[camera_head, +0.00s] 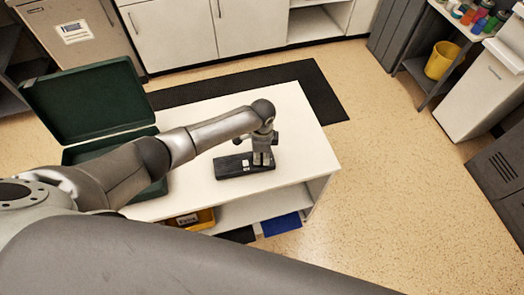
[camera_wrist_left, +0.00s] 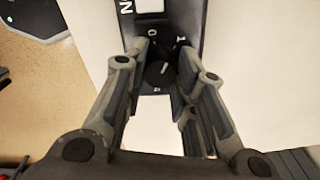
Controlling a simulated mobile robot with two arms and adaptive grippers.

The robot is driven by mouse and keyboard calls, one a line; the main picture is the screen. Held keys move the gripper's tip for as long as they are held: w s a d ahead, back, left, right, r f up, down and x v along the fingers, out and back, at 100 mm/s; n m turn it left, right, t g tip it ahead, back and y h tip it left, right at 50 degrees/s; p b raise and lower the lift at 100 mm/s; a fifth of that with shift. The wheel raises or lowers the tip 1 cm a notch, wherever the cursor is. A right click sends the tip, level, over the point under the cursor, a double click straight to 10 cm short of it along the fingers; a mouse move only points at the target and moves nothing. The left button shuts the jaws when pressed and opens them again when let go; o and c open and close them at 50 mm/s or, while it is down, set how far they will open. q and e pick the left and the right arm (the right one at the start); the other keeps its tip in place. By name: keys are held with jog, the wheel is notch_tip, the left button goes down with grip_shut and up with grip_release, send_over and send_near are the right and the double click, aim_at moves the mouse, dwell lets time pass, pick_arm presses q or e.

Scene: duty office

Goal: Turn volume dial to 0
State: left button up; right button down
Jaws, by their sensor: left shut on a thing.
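A black device (camera_head: 230,168) lies on the white table top, with a light patch on its upper face. In the left wrist view the device (camera_wrist_left: 190,15) shows a white rectangle, a "0" and a "1" printed above its round black dial (camera_wrist_left: 158,73). A small white mark shows on the dial; I cannot tell exactly which label it points to. My left gripper (camera_head: 262,159) points down over the device's right part. In the left wrist view its fingers (camera_wrist_left: 160,80) are around the dial, shut on its sides. My right gripper is not in view.
An open green case (camera_head: 85,100) stands on the table left of the device, behind my left arm. The white table top (camera_head: 300,135) is bare right of the device. A yellow bin (camera_head: 190,219) and a blue item (camera_head: 281,224) are on the shelf below.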

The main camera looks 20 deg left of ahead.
pick_arm(q)
jog(key=n+p, duration=0.1)
jog(key=n, duration=0.2)
jog(key=shift+r+n+p, duration=0.15)
jog(key=shift+n+p, duration=0.15)
jog(key=shift+p, duration=0.1)
jog(key=shift+n+p, duration=0.8)
jog(key=shift+n, duration=1.1)
jog(key=o, duration=0.8)
